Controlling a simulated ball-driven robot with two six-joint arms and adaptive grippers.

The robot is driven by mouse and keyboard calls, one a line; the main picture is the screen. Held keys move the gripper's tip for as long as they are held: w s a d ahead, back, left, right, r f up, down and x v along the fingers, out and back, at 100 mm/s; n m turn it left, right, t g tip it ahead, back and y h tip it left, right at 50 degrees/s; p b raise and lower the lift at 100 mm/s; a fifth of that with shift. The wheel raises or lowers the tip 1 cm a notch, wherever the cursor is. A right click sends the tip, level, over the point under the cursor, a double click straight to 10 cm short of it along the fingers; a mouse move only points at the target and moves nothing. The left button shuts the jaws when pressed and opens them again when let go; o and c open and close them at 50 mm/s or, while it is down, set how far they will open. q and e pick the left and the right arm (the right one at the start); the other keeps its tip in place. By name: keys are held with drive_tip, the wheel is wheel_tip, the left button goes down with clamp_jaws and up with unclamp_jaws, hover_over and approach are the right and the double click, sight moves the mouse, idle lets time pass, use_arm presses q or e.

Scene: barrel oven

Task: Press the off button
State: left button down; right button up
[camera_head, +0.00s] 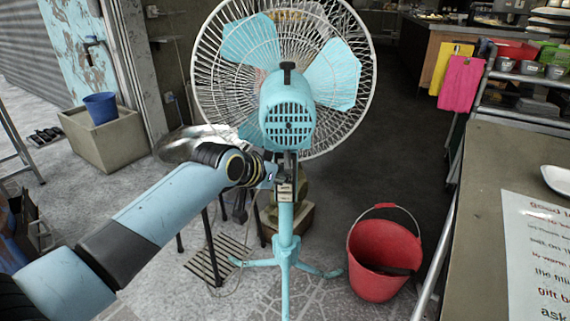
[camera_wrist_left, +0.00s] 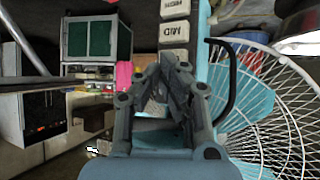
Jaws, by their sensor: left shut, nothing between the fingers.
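A light-blue standing fan (camera_head: 288,118) with a white wire cage faces away from me in the head view. A small pale button block (camera_head: 285,191) sits on its post below the motor housing. The left wrist view shows the fan's button panel sideways, with a MID button (camera_wrist_left: 174,32) and another lettered button (camera_wrist_left: 175,8) above it. The buttons lower in that view are hidden behind my fingers, so I cannot see the off button. My left gripper (camera_wrist_left: 172,62) is shut and empty, its tips close in front of the panel. I cannot tell whether they touch it. My right gripper is out of view.
A red bucket (camera_head: 383,255) stands on the floor right of the fan's base. A counter (camera_head: 480,180) with a printed sign fills the right side. A planter (camera_head: 105,140) with a blue pot is at the left. Floor between them is mostly open.

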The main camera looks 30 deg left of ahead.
use_arm(q)
drive_tip(key=shift+s+d+p, duration=0.2)
drive_tip(key=shift+s+p, duration=0.1)
drive_tip(key=shift+s, duration=0.2)
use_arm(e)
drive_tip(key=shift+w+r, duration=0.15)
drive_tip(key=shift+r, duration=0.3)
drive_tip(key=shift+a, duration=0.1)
use_arm(q)
drive_tip(key=s+p, duration=0.1)
drive_tip(key=s+d+p, duration=0.1)
drive_tip(key=s, duration=0.1)
drive_tip(key=s+d+p, duration=0.1)
drive_tip(key=shift+s+d, duration=0.1)
drive_tip(key=shift+s, duration=0.15)
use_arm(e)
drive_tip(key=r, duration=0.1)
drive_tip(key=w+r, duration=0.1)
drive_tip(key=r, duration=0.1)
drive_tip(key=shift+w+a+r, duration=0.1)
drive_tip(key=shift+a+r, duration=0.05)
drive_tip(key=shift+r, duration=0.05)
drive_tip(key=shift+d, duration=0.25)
